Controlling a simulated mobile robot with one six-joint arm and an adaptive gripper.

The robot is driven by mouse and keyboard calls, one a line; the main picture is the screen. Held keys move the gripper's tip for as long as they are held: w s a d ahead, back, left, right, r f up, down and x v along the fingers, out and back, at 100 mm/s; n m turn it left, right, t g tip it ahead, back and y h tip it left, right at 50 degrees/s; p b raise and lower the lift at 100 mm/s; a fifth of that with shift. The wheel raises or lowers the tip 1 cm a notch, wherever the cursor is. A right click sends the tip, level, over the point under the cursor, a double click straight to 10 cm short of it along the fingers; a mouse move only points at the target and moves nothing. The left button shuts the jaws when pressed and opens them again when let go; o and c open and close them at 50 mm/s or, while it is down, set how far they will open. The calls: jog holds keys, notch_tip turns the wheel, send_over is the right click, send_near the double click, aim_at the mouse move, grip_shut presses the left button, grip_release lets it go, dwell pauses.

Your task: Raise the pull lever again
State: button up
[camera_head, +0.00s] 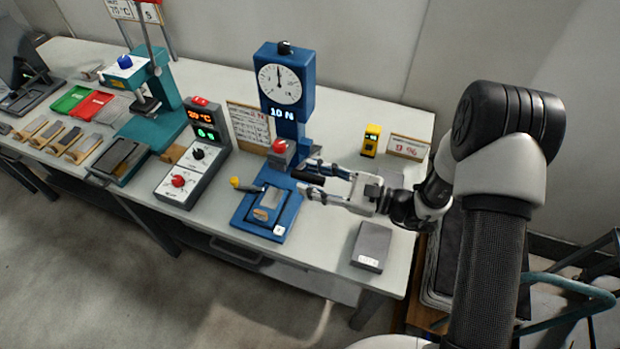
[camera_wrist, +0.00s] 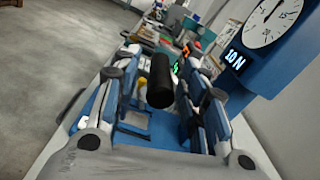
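The blue force tester (camera_head: 289,85) stands on the bench, with a round dial and a display reading 10 N. Its black lever grip (camera_head: 306,177) sticks out at the right side, low by the column. My gripper (camera_head: 309,178) comes in from the right and is open, with one finger on each side of the grip. In the wrist view the black grip (camera_wrist: 160,82) lies between the open fingers (camera_wrist: 163,85), with a gap visible on both sides. Whether a finger touches it elsewhere is hidden.
A dark grey box (camera_head: 372,247) sits at the bench's front right. A yellow device (camera_head: 371,140) and a sign (camera_head: 408,147) stand behind my gripper. A control box (camera_head: 195,160) with glowing displays is left of the tester. The bench between the grey box and tester is clear.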

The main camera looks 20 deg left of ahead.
jog(key=shift+a, duration=0.55)
grip_shut()
dwell(0.5)
